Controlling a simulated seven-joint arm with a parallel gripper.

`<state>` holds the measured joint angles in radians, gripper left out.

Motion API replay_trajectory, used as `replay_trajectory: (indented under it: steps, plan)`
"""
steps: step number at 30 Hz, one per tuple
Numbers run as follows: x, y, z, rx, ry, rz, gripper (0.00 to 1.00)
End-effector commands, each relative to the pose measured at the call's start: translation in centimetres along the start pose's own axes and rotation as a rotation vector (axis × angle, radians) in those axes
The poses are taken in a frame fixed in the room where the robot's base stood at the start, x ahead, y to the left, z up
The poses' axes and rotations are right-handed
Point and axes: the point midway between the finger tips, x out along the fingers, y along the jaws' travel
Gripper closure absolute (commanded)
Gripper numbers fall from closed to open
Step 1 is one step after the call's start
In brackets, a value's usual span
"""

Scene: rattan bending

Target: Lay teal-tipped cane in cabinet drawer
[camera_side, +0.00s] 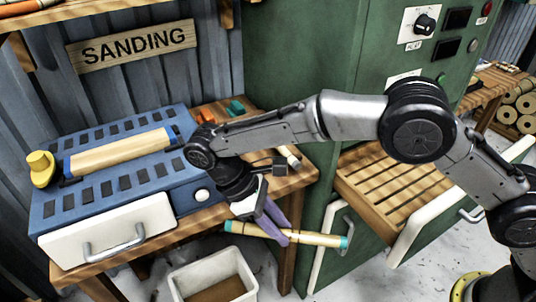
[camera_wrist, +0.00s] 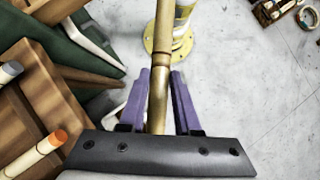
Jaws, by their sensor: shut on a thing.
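The teal-tipped cane (camera_side: 310,238) is a pale, jointed stick with a teal band at each end in the side view. My gripper (camera_side: 274,226) has purple fingers shut on it and holds it in the air, nearly level, beside the bench's right front corner. In the wrist view the cane (camera_wrist: 162,60) runs lengthwise between the two fingers (camera_wrist: 160,75); its near end is hidden by the gripper body. The green cabinet (camera_side: 300,60) has an open drawer (camera_side: 408,232) with a slatted wooden bottom, right of and above the cane in the side view. The drawer looks empty where visible.
A blue sanding machine (camera_side: 60,210) with a white-fronted drawer (camera_side: 108,235) stands on the wooden bench. An orange-tipped cane (camera_wrist: 38,154) and a grey-tipped cane (camera_wrist: 10,73) show in the wrist view. A white bin (camera_side: 190,285) stands on the floor below.

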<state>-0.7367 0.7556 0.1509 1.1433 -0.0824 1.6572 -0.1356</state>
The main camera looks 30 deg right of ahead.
Motion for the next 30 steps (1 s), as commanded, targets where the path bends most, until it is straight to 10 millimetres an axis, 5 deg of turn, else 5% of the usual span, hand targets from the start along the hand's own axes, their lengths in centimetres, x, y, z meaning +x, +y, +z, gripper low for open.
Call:
replay_trajectory:
  steps: [12,21,30]
  plan:
    - [0.2,5.2,-4.1,-0.861,0.0,0.558,1.0]
    - [-2.2,10.9,-3.6,-1.459,0.001,0.942,1.0]
    - [-4.7,15.0,-1.4,-1.813,0.003,1.174,1.0]
